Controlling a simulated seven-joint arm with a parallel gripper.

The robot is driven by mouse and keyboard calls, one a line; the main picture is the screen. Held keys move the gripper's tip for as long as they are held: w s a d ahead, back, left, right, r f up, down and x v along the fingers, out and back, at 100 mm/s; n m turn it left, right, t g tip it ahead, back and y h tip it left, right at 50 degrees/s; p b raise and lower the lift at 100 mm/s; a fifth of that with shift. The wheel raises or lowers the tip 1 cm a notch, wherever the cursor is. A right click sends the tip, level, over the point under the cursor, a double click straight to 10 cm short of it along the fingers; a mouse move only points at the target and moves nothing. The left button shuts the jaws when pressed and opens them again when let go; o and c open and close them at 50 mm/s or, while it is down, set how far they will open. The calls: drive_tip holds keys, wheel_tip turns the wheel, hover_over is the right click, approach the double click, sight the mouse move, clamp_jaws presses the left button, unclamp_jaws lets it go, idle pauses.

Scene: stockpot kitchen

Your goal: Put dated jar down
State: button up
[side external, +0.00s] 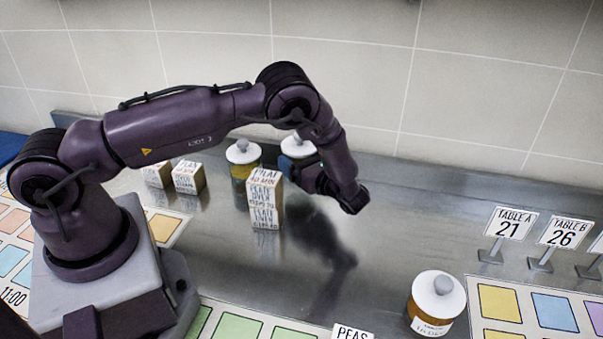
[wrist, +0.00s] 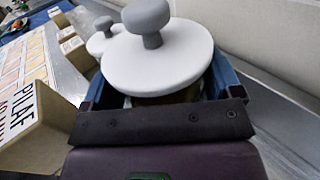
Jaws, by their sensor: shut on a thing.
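A jar with a white lid and grey knob (wrist: 160,62) sits between the blue fingers of my gripper (wrist: 160,88), which is shut on it. In the side view its lid (side external: 298,146) shows behind my gripper (side external: 293,168); its body and any label are hidden, so I cannot tell whether its base touches the counter. A second lidded jar (side external: 243,160), amber with a dark band, stands just left of it; its lid (wrist: 104,36) also shows in the wrist view. A third jar (side external: 436,303) with a handwritten label stands at the front right.
A tall box marked PILAF (side external: 265,205) stands close in front of the held jar. Smaller boxes (side external: 188,178) stand further left. Table signs (side external: 508,225) and a colored card board (side external: 540,290) are at right. The steel counter (side external: 410,215) is bare in the middle, before a tiled wall.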

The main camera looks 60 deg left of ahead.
drive_tip(key=shift+f, duration=1.9)
drive_tip(key=shift+f, duration=0.15)
